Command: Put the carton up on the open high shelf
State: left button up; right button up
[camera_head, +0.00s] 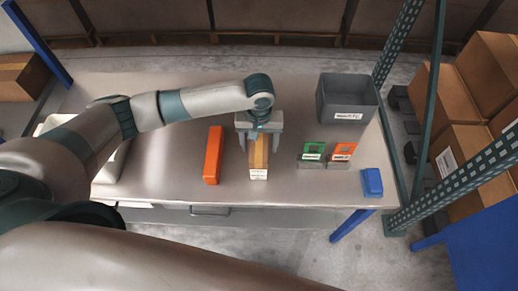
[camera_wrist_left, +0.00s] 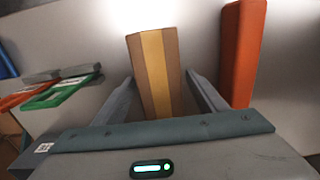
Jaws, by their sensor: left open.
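The carton (camera_head: 259,158) is a narrow brown box with a yellow stripe along its top and a white label on its near end. It rests on the steel table (camera_head: 180,185). My left gripper (camera_head: 262,142) points down over the carton with its fingers open on either side of it. In the left wrist view the carton (camera_wrist_left: 155,70) sits between the two open fingers (camera_wrist_left: 162,92); whether they touch it is unclear. No open high shelf can be made out. My right gripper is not in view.
An orange box (camera_head: 213,155) lies left of the carton. Right of it are green (camera_head: 314,150) and orange (camera_head: 343,152) framed items, a grey bin (camera_head: 347,97) and a blue block (camera_head: 372,182). Perforated uprights (camera_head: 400,45) and stacked cardboard boxes (camera_head: 458,150) stand at the right.

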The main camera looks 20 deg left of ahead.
pick_arm(q)
notch_tip(320, 180, up, 9)
jog(key=shift+f+b, duration=0.15)
jog(key=shift+b, duration=0.9)
